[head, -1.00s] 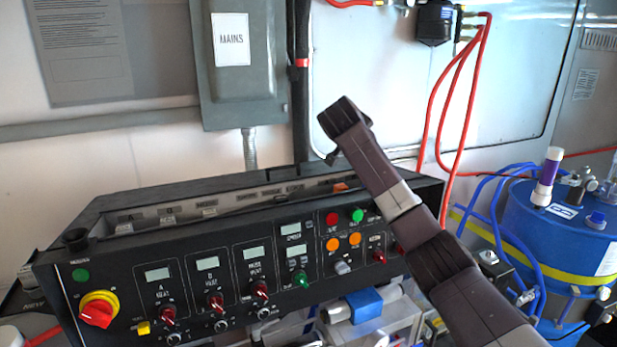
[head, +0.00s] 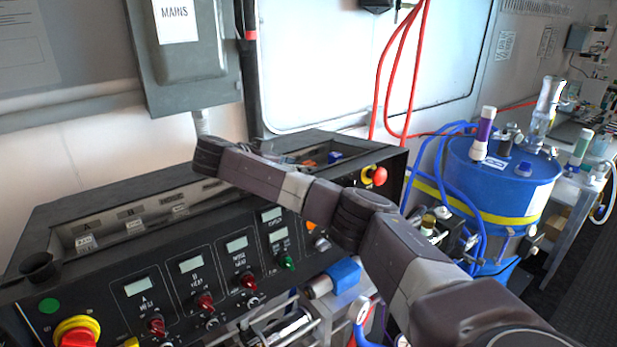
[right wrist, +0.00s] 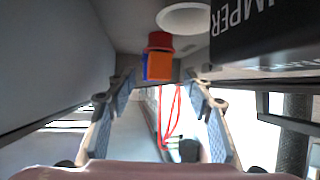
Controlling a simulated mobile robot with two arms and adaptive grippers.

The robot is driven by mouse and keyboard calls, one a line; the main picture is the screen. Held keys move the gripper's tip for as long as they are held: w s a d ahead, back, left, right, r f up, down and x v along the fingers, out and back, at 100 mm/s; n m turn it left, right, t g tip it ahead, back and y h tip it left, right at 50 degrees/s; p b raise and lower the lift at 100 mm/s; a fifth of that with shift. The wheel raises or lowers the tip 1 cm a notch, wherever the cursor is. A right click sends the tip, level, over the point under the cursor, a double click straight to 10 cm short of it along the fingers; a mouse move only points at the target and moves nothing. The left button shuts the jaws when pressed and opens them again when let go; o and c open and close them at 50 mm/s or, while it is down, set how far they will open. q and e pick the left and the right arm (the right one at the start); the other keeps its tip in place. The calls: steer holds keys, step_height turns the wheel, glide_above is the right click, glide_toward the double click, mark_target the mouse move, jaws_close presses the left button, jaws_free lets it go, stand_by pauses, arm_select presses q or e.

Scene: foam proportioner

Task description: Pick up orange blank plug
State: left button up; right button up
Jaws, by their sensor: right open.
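An orange plug (head: 308,164) lies in the recessed tray along the top of the black console, beside a blue piece (head: 335,157). In the right wrist view an orange block (right wrist: 158,67) shows ahead of the fingers, overlapping a blue piece (right wrist: 145,66) and a red piece (right wrist: 160,41). My right gripper (right wrist: 162,108) is open, its fingers wide apart with nothing between them; the orange block is beyond and above the gap in the picture. In the head view my right arm crosses over the console and its fingers are hidden. My left gripper is out of view.
The black console (head: 85,275) has knobs and displays on its front. A red button (head: 379,174) stands at its right end. A blue drum (head: 500,190) with hoses stands to the right. A grey mains box (head: 190,55) is on the wall behind.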

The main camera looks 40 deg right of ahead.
steer(key=shift+d+p, duration=0.25)
steer(key=shift+p, duration=0.1)
steer(key=p+x, duration=0.3)
steer(key=x, duration=0.1)
steer(key=shift+s+d+f+p, duration=0.1)
steer(key=shift+p, duration=0.25)
steer(key=shift+d+f, duration=0.2)
steer(key=shift+f, duration=0.05)
steer(key=shift+a, duration=0.1)
steer(key=shift+c, duration=0.4)
jaws_close()
